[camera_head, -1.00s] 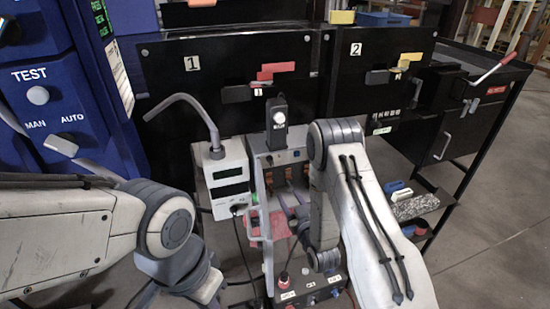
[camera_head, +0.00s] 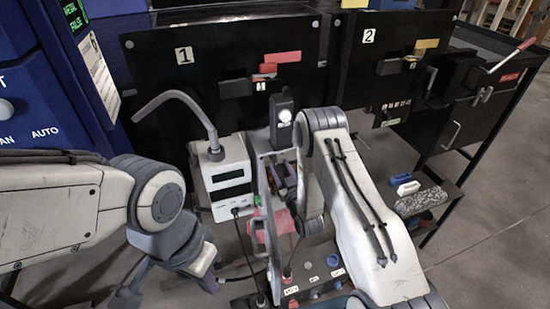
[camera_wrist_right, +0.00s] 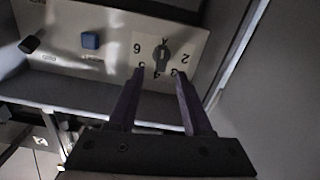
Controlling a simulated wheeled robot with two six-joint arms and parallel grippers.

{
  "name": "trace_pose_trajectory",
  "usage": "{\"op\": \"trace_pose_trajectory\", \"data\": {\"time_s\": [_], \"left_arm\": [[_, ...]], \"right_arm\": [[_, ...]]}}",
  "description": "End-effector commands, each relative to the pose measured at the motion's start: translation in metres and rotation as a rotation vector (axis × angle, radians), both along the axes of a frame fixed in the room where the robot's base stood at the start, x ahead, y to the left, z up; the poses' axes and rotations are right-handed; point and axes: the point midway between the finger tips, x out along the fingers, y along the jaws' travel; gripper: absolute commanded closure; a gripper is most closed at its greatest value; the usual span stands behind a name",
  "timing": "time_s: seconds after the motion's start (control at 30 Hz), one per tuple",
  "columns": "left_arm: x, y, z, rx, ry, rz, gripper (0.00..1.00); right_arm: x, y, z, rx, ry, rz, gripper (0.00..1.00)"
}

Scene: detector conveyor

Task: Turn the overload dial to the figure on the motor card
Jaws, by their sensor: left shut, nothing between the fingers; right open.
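The overload dial (camera_wrist_right: 160,56) is a dark grey knob on a pale panel in the right wrist view, with printed figures around it, some too blurred to read. Its pointer setting is unclear. My right gripper (camera_wrist_right: 158,76) is open, its two purple fingers pointing at the dial and apart from it. In the head view my right gripper (camera_head: 284,180) is at the open grey box (camera_head: 262,205), and the dial is not visible there. My left gripper (camera_head: 125,300) is low at the bottom left, shut and empty. I cannot identify the motor card.
A blue button (camera_wrist_right: 90,40) and a black knob (camera_wrist_right: 31,44) share the dial's panel. A pale meter box (camera_head: 226,178) with a bent grey tube stands left of the grey box. Black cabinets marked 1 (camera_head: 235,85) and 2 (camera_head: 390,60) stand behind.

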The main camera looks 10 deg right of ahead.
Motion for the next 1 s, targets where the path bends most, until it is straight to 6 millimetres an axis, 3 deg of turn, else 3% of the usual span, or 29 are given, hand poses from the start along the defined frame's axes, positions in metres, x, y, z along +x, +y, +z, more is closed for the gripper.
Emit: {"op": "trace_pose_trajectory", "data": {"time_s": [0.23, 0.6, 0.63, 0.7, 0.77, 1.0], "left_arm": [[0.0, 0.0, 0.009, 0.0, 0.0, 0.0, 1.0], [0.0, 0.0, 0.009, 0.0, 0.0, 0.0, 1.0], [0.0, 0.0, 0.009, 0.0, 0.0, 0.0, 1.0], [0.0, 0.0, 0.009, 0.0, 0.0, 0.0, 1.0], [0.0, 0.0, 0.009, 0.0, 0.0, 0.0, 1.0], [0.0, 0.0, 0.004, 0.0, 0.0, 0.0, 1.0]], "right_arm": [[0.034, 0.005, 0.001, 0.0, 0.0, 0.003, 0.5], [0.042, 0.007, 0.0, 0.001, 0.002, 0.005, 0.5], [0.042, 0.008, 0.0, 0.001, 0.002, 0.005, 0.54], [0.042, 0.008, 0.0, 0.001, 0.002, 0.005, 0.81], [0.042, 0.008, 0.0, 0.001, 0.002, 0.005, 1.0], [0.042, 0.007, -0.002, 0.038, 0.004, 0.005, 1.0]]}}
